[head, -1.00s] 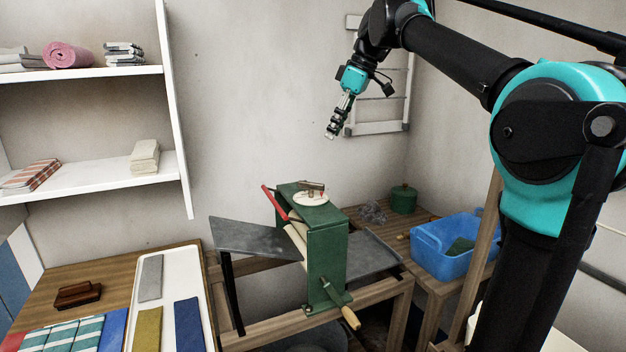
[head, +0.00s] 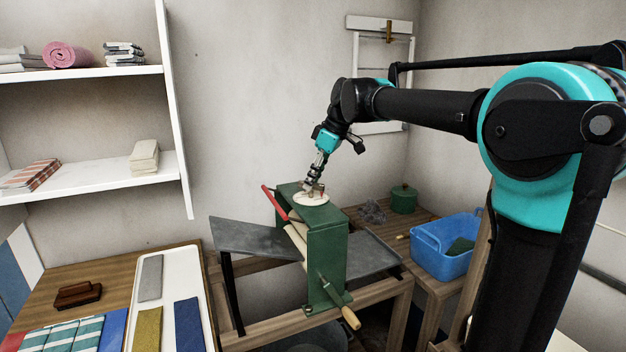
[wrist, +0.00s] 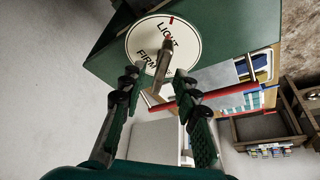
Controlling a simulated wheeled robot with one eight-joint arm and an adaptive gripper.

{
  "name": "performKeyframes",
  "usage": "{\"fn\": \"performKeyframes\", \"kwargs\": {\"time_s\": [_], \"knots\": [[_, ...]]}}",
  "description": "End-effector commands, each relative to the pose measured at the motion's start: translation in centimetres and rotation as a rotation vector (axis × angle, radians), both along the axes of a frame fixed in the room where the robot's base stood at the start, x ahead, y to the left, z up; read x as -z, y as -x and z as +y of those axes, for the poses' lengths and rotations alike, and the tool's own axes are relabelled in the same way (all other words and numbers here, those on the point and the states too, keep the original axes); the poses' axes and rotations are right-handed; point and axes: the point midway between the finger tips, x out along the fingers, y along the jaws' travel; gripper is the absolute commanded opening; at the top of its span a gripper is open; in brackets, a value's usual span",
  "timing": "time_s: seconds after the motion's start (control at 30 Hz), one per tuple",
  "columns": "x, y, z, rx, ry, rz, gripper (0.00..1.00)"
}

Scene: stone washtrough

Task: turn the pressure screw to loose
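The pressure screw (wrist: 163,58) has a bar handle above a round white dial (wrist: 137,40) on top of the green mangle (head: 328,245). The dial reads LIGHT and FIRM in the wrist view; no LOOSE label can be read, and part of the dial is covered. A small red mark shows at its edge. My gripper (wrist: 160,77) is open, with one finger on each side of the bar and a gap to each. In the head view my gripper (head: 313,184) is down at the dial and hides much of the screw.
Grey boards (head: 250,237) spread to both sides. A blue tub (head: 440,250) and green pot (head: 403,199) stand right.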

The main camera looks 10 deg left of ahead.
Motion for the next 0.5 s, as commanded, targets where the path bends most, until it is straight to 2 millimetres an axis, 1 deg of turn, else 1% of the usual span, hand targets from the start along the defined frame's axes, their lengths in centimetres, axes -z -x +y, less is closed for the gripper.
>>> {"fn": "performKeyframes", "kwargs": {"time_s": [0.3, 0.5], "knots": [[0.22, -0.03, 0.11, 0.0, 0.0, 0.0, 0.31], [0.21, -0.02, 0.09, 0.0, 0.0, 0.0, 0.06]]}}
